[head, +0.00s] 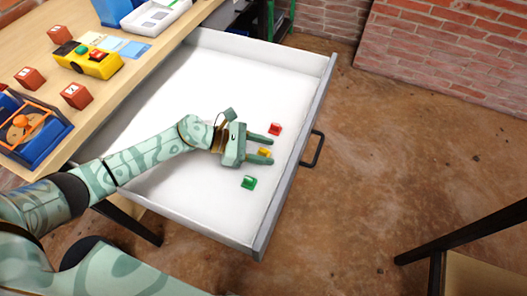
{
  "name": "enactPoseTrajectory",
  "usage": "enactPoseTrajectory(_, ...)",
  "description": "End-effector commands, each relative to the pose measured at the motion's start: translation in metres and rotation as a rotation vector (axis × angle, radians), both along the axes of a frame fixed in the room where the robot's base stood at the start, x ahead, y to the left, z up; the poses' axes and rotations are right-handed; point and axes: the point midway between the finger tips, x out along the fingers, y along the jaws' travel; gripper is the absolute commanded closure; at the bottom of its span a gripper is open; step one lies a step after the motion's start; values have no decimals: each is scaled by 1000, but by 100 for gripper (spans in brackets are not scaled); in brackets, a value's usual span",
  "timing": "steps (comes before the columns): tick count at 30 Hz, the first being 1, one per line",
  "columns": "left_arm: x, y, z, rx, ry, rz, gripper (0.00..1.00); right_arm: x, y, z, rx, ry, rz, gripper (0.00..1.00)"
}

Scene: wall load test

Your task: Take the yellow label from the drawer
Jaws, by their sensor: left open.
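The drawer (317,105) is pulled out from under the workbench and has a white inside and a dark handle on its front. The small yellow label (264,152) lies in it near the front, between a red label (275,129) and a green label (249,182). My left gripper (271,148) reaches into the drawer from the left. Its two fingers are apart, with the yellow label showing between them near the tips. I cannot tell whether a finger touches it. My right gripper is not in view.
The drawer walls rise around the arm.

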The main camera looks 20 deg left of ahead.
Motion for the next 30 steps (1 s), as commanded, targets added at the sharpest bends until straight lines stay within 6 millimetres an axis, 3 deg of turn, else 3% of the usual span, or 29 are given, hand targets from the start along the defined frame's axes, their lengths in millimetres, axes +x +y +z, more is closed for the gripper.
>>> enactPoseTrajectory(4,0,0,1,0,0,0,54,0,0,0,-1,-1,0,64)
enactPoseTrajectory(5,0,0,1,0,0,0,59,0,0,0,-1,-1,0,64)
enactPoseTrajectory(9,0,0,1,0,0,0,98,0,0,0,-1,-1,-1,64)
enactPoseTrajectory(10,0,0,1,0,0,0,100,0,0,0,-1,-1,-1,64)
enactPoseTrajectory(18,0,0,1,0,0,0,100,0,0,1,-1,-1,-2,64)
enactPoseTrajectory(22,0,0,12,-1,-4,0,100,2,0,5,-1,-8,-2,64)
enactPoseTrajectory(26,0,1,41,1,-9,-2,100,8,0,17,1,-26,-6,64)
enactPoseTrajectory(30,0,1,86,1,-10,-2,100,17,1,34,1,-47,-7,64)
